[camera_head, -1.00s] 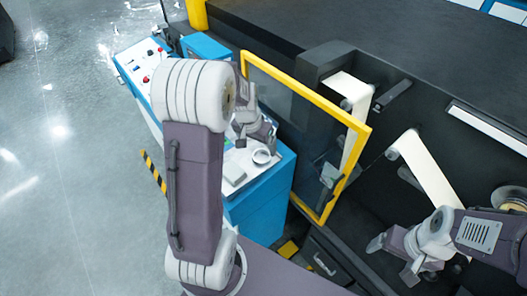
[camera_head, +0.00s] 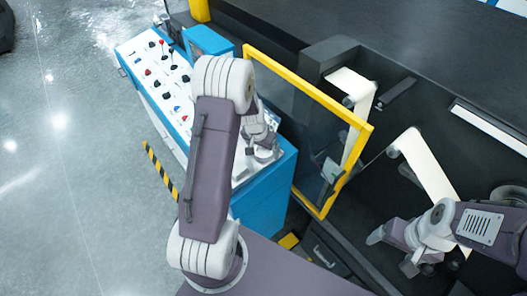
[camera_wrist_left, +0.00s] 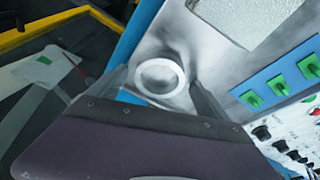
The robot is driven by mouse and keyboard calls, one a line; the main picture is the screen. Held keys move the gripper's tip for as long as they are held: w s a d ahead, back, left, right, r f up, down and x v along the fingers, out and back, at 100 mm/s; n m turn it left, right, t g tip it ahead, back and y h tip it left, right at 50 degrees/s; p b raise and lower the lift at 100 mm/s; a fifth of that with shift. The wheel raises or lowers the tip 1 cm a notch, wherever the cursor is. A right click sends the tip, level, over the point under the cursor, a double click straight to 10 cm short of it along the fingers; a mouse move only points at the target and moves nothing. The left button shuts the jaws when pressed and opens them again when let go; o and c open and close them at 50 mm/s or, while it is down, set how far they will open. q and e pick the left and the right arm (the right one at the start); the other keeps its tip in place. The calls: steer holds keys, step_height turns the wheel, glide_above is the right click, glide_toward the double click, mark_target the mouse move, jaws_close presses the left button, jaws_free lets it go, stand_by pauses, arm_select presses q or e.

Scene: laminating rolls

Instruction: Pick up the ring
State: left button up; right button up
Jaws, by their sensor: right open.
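The white ring (camera_wrist_left: 180,76) lies on the grey top of the blue console, seen in the left wrist view. My left gripper (camera_wrist_left: 162,88) is open, with one finger to each side of the ring; I cannot tell whether they touch it. In the head view my left gripper (camera_head: 262,152) is over the console's near end and largely covers the ring. My right gripper (camera_head: 391,252) is open and empty at the lower right, by the dark machine.
The blue console (camera_head: 262,205) carries several knobs and buttons. A yellow-framed clear door (camera_head: 310,92) stands close to the right of my left gripper. Cream film strips (camera_head: 428,165) run on the dark machine. The floor (camera_head: 70,200) at left is clear.

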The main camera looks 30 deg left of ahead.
arm_select(q)
steer(key=shift+s+d+r, duration=0.1)
steer(key=shift+s, duration=0.05)
steer(key=c, duration=1.3)
steer(key=shift+c, duration=0.2)
steer(key=shift+r, duration=0.4)
step_height(320, 180, up, 3)
steer(key=shift+f, duration=0.1)
steer(key=d+r+b, duration=0.2)
steer(key=d+r, duration=0.5)
steer(key=d, duration=0.4)
steer(key=shift+w+d+r, duration=0.2)
steer(key=shift+w+d, duration=0.05)
